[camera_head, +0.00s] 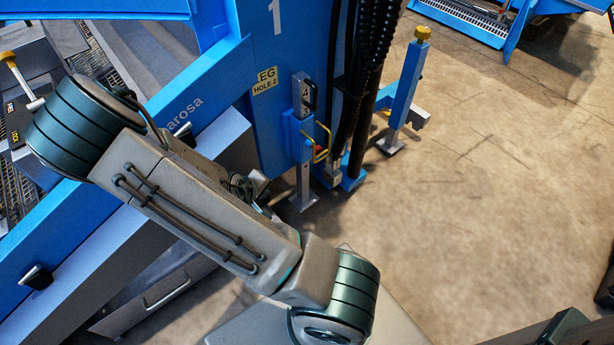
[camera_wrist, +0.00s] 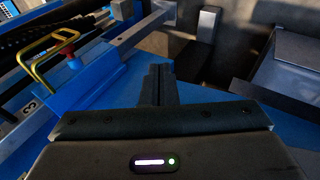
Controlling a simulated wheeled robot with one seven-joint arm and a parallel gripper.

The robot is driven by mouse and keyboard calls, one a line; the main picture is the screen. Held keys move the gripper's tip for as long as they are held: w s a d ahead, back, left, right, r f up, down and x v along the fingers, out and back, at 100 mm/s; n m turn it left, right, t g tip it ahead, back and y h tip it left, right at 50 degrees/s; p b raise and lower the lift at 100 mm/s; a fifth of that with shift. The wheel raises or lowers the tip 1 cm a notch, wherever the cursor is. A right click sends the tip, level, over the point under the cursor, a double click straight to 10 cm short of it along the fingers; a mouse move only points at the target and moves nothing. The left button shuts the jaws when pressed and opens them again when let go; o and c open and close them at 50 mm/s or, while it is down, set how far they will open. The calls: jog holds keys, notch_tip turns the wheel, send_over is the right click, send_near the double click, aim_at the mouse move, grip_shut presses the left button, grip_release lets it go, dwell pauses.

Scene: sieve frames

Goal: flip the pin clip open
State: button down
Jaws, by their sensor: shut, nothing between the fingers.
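The pin clip is a yellow wire loop (camera_head: 322,142) on the blue sleeve of the leg marked "EG HOLE 2" in the head view. It also shows at the upper left of the wrist view (camera_wrist: 42,62), beside a red pin head (camera_wrist: 71,61). I cannot tell whether the loop is latched over the leg or swung clear. My gripper (camera_wrist: 158,72) has its dark fingers together, with nothing between them. The fingers are apart from the clip, to its right in the wrist view. In the head view my arm hides most of the gripper.
The numbered grey inner leg (camera_head: 304,185) runs through the sleeve (camera_head: 298,138). Black hoses (camera_head: 375,40) hang just right of it. A second blue leg with a yellow knob (camera_head: 422,33) stands farther right. Blue beams lie at left. The concrete floor (camera_head: 490,190) at right is mostly open.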

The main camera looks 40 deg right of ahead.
jog(key=w+d+f+n+t+h+b, duration=0.3)
jog(key=d+f+n+t+h+b, duration=0.1)
jog(key=d+h+b, duration=0.4)
jog(key=shift+d+f+n+t+h+b, duration=0.35)
jog(key=shift+d+n+t+b, duration=0.1)
jog(key=shift+n+t+b, duration=0.3)
jog(key=b+x, duration=0.2)
jog(key=x, duration=0.3)
jog(key=b+x, duration=0.1)
jog(key=x, duration=0.4)
jog(key=shift+d+f+b, duration=0.1)
jog(key=shift+f+b, duration=0.1)
jog(key=shift+b, duration=0.15)
jog(key=s, duration=0.1)
jog(key=s+b, duration=0.1)
jog(key=s+r, duration=0.1)
jog(key=shift+s+d, duration=0.3)
jog(key=shift+s, duration=0.1)
